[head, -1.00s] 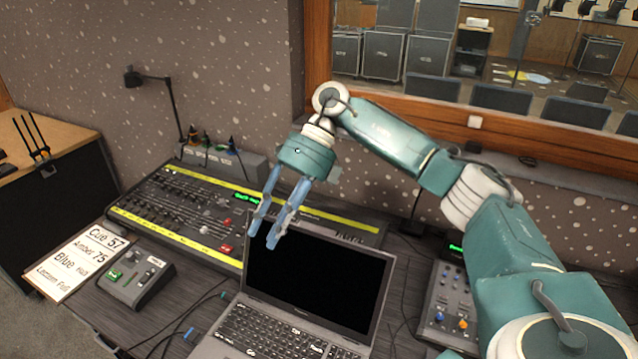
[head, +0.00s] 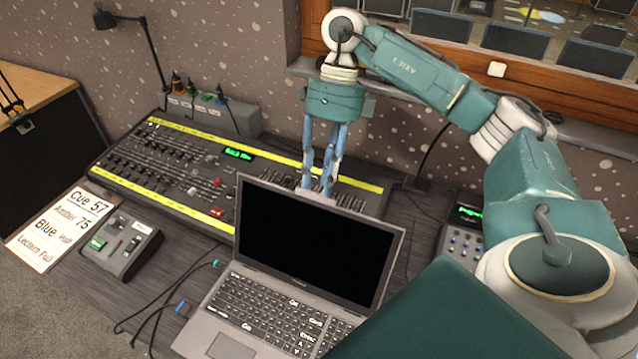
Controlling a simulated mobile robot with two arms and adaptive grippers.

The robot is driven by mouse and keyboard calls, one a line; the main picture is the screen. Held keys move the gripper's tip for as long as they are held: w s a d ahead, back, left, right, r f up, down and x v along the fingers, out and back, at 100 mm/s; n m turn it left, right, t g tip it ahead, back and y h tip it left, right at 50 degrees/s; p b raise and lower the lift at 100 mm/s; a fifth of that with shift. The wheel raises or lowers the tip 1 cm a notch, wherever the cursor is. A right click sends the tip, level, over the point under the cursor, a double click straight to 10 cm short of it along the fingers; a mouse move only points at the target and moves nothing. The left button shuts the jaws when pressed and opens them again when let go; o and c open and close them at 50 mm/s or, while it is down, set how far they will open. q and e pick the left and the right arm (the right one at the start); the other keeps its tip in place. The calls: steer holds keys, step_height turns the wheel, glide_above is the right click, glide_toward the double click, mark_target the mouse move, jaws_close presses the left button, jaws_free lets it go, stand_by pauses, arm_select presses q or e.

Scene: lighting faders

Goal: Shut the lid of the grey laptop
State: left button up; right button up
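The grey laptop (head: 222,327) stands open on the dark desk, its lid (head: 312,240) raised with the black screen facing me. My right gripper (head: 318,192) points down behind the lid's top edge. Its blue fingers look close together, and the lid hides their tips in part. I cannot tell whether they touch the lid or whether there is a gap between them. My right arm covers the laptop's lower right corner.
A long lighting desk with yellow strips (head: 160,185) lies behind the laptop. A small grey fader box (head: 122,247) and a cue sheet (head: 62,229) lie at left. A black lamp (head: 150,55) rises at the back. Cables (head: 165,305) run left of the laptop. Another control box (head: 460,240) stands at right.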

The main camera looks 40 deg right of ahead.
steer(key=shift+x, duration=0.8)
steer(key=shift+a+f, duration=0.1)
steer(key=shift+f, duration=0.1)
jaws_close()
arm_select(q)
steer(key=shift+w+d+r, duration=0.25)
steer(key=shift+d, duration=0.05)
arm_select(e)
steer(key=shift+s+a, duration=0.1)
